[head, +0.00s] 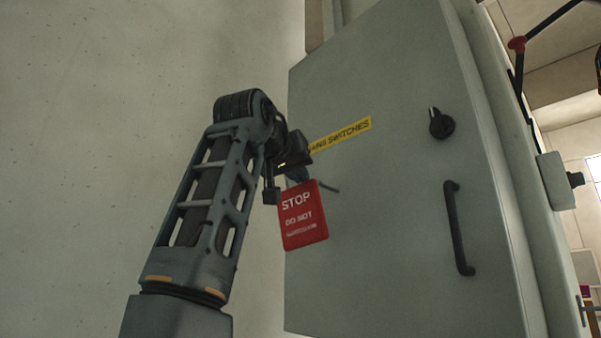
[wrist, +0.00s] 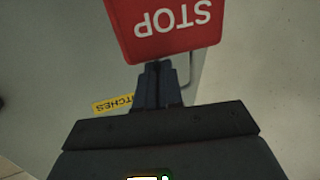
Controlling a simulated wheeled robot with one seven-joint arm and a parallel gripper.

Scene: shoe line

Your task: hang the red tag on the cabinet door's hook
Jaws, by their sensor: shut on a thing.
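The red tag (head: 303,220), lettered STOP, hangs at a slight tilt just below my gripper (head: 297,176) in front of the cabinet door (head: 390,230). My gripper is shut on the tag at its top edge. In the wrist view the tag (wrist: 165,28) shows upside down, past the closed fingers (wrist: 158,72). A short dark hook (head: 329,188) sticks out on the door just right of the tag's top. A thin grey rod (wrist: 192,72) shows beside the fingers in the wrist view. I cannot tell whether the tag touches the hook; the tag's hole is hidden.
A yellow label (head: 341,133) lies on the door above the tag. A black knob (head: 441,124) and a black handle (head: 458,228) stand out on the door's right side. The bare wall (head: 100,130) is at left.

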